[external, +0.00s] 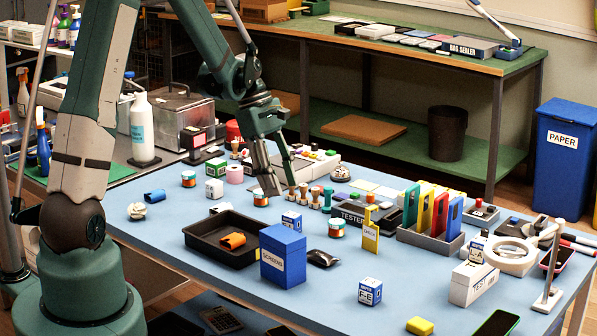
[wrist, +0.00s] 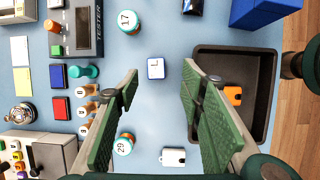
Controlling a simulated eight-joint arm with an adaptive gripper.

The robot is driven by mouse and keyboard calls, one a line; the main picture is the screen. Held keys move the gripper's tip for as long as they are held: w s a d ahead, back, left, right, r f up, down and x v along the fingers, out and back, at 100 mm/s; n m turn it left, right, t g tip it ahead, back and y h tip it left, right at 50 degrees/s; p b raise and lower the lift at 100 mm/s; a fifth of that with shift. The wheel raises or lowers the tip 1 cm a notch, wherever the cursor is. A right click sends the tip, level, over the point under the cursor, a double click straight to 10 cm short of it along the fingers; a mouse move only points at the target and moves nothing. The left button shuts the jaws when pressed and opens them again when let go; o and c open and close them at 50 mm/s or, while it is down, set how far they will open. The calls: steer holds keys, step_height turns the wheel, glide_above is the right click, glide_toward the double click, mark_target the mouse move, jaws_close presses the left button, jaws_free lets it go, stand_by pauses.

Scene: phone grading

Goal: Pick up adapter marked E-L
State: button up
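A small white cube with blue edges (wrist: 156,68) shows an L on its top in the wrist view. It lies between the lines of my fingers, beyond their tips. It appears to be the cube beside the black tray in the external view (external: 291,221); its full marking is too small to read there. My gripper (external: 279,191) is open and empty above the table, and its two green-padded fingers stand wide apart in the wrist view (wrist: 160,88).
A black tray (wrist: 266,137) holding an orange item stands right of the cube in the wrist view. Numbered jars 17 (wrist: 129,21) and 29 (wrist: 124,144), a white item (wrist: 173,157) and stampers (wrist: 84,71) surround it. The blue SCREENS box (external: 283,256) stands close by.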

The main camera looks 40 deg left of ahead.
mark_target(291, 214)
steer(key=shift+w+a+f+n, duration=0.2)
steer(key=shift+w+f+n, duration=0.05)
steer(key=shift+f, duration=0.5)
steer(key=shift+w+a+f+n, duration=0.15)
steer(key=shift+w+f+n, duration=0.1)
steer(key=shift+f, duration=0.45)
steer(key=shift+b+x, duration=0.3)
steer(key=shift+x, duration=0.95)
steer(key=shift+d, duration=0.1)
steer(key=shift+b+x, duration=0.4)
steer(key=shift+x, duration=2.2)
steer(key=shift+d+r, duration=0.1)
steer(key=shift+d, duration=0.05)
steer(key=shift+c, duration=0.7)
steer(key=c, duration=0.8)
